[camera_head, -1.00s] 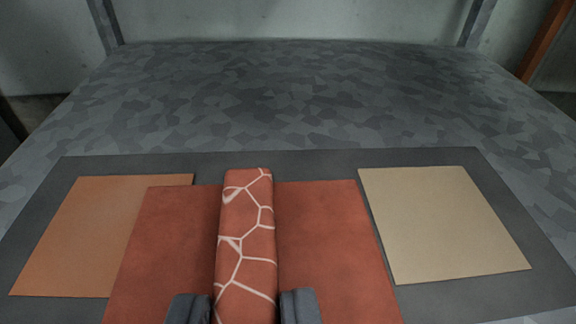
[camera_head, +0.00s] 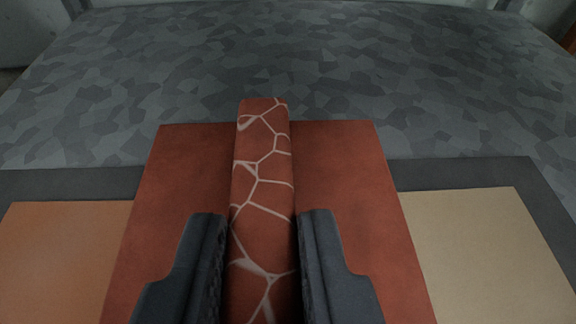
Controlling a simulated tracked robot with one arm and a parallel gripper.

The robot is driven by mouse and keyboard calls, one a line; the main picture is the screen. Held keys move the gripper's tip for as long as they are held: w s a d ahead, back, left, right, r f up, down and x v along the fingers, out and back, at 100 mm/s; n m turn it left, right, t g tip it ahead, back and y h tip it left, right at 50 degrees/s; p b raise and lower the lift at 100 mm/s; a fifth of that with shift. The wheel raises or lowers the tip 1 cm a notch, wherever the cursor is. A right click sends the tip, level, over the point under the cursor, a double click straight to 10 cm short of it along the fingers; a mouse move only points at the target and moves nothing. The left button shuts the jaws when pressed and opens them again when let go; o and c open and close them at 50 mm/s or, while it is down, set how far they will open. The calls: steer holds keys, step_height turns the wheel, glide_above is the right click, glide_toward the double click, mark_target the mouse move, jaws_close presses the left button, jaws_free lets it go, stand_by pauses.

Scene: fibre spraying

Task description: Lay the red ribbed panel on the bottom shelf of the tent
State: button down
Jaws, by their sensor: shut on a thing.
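The red ribbed panel (camera_head: 345,185) is a flat red sheet with a raised central rib (camera_head: 262,180) marked with white crack-like lines. My gripper (camera_head: 264,235) is shut on the rib, one dark finger on each side. The panel overlaps the dark grey mat behind it, and its far edge shows against the grey table top. Its near edge is out of view. No tent or shelf can be made out in this view.
An orange sheet (camera_head: 62,260) lies left of the panel and a tan sheet (camera_head: 490,250) lies right, both on the dark grey mat (camera_head: 455,174). The patterned grey table top (camera_head: 400,80) beyond is clear, with posts at its far corners.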

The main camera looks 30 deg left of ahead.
mark_target(277, 257)
steer(key=shift+w+a+f, duration=0.1)
steer(key=shift+w+a, duration=0.2)
steer(key=shift+w, duration=0.35)
steer(key=shift+w+a, duration=0.3)
steer(key=shift+w, duration=0.3)
step_height(277, 257, down, 4)
steer(key=shift+r+b, duration=0.2)
steer(key=shift+b, duration=0.65)
steer(key=c, duration=1.3)
jaws_free()
steer(key=p+v, duration=0.2)
steer(key=v, duration=0.9)
steer(key=shift+s+d+r, duration=0.15)
steer(key=shift+d+r, duration=0.05)
steer(key=shift+d, duration=0.05)
steer(key=shift+s+d, duration=0.1)
steer(key=shift+s, duration=0.1)
